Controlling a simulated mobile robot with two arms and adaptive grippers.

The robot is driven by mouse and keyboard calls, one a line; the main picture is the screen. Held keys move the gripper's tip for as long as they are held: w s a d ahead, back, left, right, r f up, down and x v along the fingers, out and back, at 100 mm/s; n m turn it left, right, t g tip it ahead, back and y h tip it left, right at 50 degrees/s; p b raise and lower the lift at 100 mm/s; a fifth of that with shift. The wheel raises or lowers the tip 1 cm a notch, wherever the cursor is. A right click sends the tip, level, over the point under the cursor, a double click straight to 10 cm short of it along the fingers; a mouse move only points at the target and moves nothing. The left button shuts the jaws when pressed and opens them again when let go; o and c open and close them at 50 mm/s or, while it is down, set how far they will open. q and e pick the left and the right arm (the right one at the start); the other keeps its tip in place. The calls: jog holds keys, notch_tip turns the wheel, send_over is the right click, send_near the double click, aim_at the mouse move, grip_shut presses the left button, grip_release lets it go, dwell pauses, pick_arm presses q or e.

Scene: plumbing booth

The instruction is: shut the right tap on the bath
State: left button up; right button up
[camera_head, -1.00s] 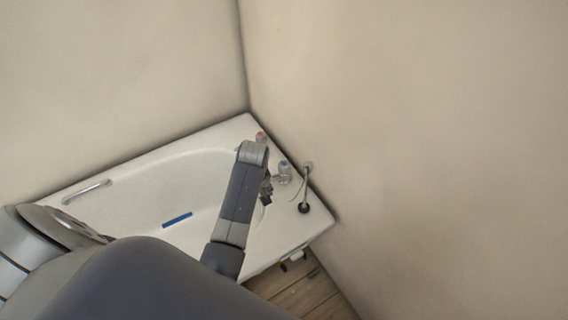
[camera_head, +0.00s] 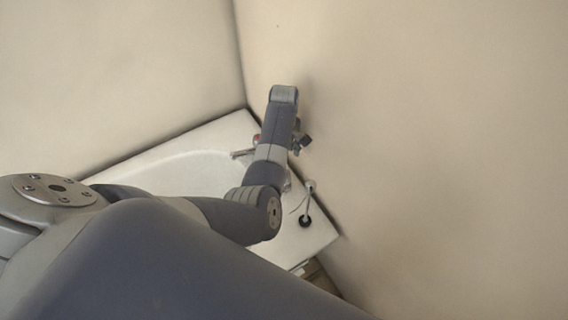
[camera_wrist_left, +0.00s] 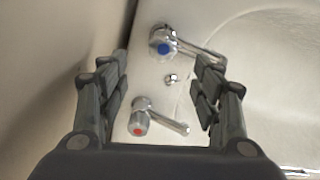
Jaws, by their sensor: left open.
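The bath (camera_head: 222,133) has two chrome taps near the wall. The red-capped tap (camera_wrist_left: 139,122) is low in the left wrist view; its spout (camera_head: 241,154) shows in the head view. The blue-capped tap (camera_wrist_left: 162,43), the right one in the head view, is at the top of the wrist view; my arm hides most of it in the head view. My left gripper (camera_head: 303,142) is open and empty near the wall. In the wrist view its fingers (camera_wrist_left: 163,75) frame the space over the taps, apart from both handles as far as I can tell.
The wall (camera_head: 430,150) rises close beside the taps and gripper. A small chrome fitting (camera_wrist_left: 171,80) sits between the taps.

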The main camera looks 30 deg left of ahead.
pick_arm(q)
jog(key=f, duration=0.3)
jog(key=s+f, duration=0.1)
jog(key=f, duration=0.1)
jog(key=shift+d+b, duration=0.15)
jog(key=shift+b, duration=0.2)
notch_tip(320, 180, down, 3)
jog(key=shift+w+r, duration=0.1)
jog(key=shift+w, duration=0.05)
notch_tip(320, 180, down, 2)
jog(key=shift+b, duration=0.55)
jog(key=shift+c, duration=1.4)
jog(key=c, duration=0.8)
pick_arm(e)
jog(key=shift+g, duration=0.3)
jog(key=s, duration=0.1)
jog(key=s+d+f, duration=0.1)
jog(key=s, duration=0.1)
jog(key=s+d+f, duration=0.1)
jog(key=shift+s+f, duration=0.1)
jog(key=shift+s, duration=0.1)
